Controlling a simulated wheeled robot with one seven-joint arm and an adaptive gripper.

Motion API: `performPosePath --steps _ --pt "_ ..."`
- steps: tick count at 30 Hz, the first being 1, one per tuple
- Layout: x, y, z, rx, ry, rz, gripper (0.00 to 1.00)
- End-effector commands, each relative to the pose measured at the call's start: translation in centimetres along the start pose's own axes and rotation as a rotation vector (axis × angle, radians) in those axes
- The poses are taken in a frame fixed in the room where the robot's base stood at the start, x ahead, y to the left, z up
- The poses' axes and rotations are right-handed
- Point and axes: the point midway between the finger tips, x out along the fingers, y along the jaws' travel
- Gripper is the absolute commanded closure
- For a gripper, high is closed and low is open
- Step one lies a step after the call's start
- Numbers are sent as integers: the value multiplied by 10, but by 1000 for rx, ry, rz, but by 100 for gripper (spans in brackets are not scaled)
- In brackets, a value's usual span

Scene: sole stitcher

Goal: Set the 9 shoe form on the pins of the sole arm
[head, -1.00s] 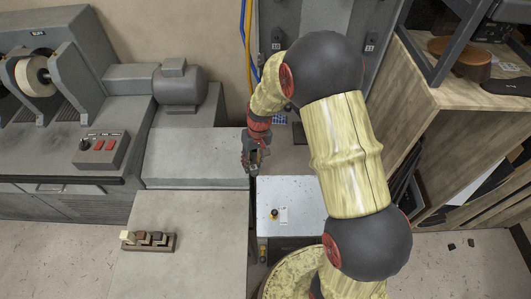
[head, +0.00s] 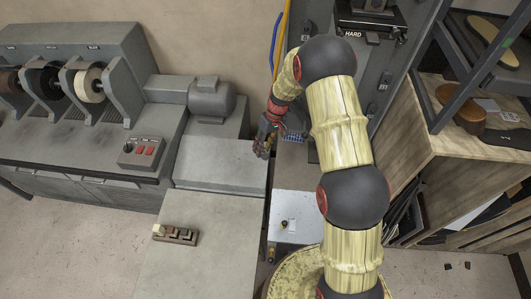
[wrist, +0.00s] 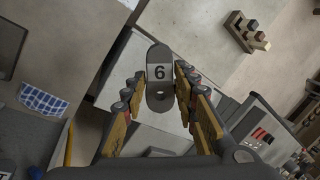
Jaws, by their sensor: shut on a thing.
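My gripper (wrist: 158,88) is shut on a small dark grey shoe form (wrist: 159,53), held between its fingers. The form has a rounded end, a hole and a white label. The label's digit reads as 6 from this side; it could be a 9 seen upside down. In the head view my gripper (head: 263,146) is small, by the right edge of the grey bench; the form is hard to make out there. A tall grey machine with a HARD label (head: 362,35) stands at the back, partly behind my arm. I cannot make out the sole arm's pins.
A grinding machine (head: 90,85) and its switch box (head: 141,153) stand at the left. A small rack of blocks (head: 175,235) lies on the low grey table (head: 200,270). A wooden shelf unit (head: 420,165) stands right. A white-topped stand (head: 297,217) is below my gripper.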

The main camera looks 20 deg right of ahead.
Motion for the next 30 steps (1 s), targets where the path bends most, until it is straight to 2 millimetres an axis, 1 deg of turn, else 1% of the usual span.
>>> performPosePath --steps 1,3,11,20,26,30 --pt "-16 -2 -8 -36 -10 -6 100" --pt "-26 -2 -17 -99 -30 -15 100" --pt "-63 1 -47 -358 -117 -44 100" --pt "-105 7 -76 -708 -247 -75 100" --pt "-142 14 -95 -1019 -370 -96 100" --pt "-174 22 -107 -1292 -489 -110 100"
